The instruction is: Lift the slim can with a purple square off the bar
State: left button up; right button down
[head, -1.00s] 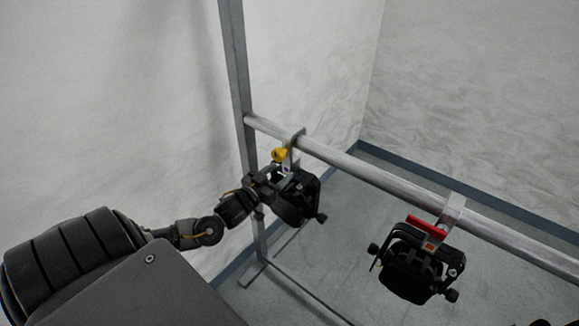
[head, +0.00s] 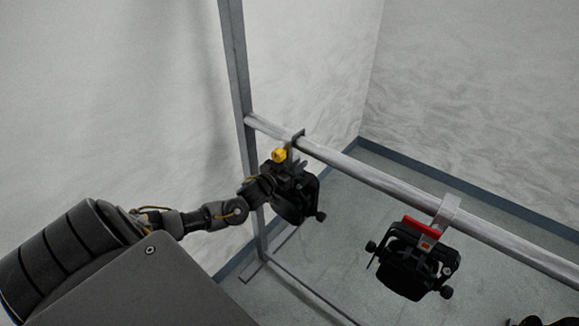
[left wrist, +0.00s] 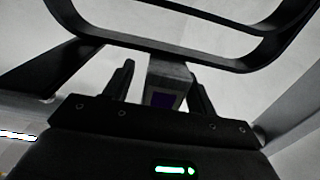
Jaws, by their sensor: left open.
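The slim can with a purple square is the black can (head: 296,206) that hangs at the left end of the bar (head: 370,178). It has a flat metal hook over the bar and a yellow knob (head: 279,155). In the left wrist view its purple square (left wrist: 165,101) sits on the metal strap between my fingers. My left gripper (head: 277,183) is at this strap, above the can body and below the bar. Its two fingers (left wrist: 161,92) are open, one on each side of the strap. Contact cannot be told. My right gripper does not clearly show.
A second black can (head: 412,270) with a red handle (head: 422,230) and an orange square hangs farther right on the same bar. A grey upright post (head: 238,80) stands just left of the purple-square can. A dark shape (head: 540,322) shows at the bottom right edge.

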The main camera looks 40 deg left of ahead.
pick_arm(q)
jog(key=shift+c, duration=0.2)
grip_shut()
jog(key=shift+a+r, duration=0.1)
jog(key=shift+r, duration=0.15)
jog(key=shift+w, duration=0.1)
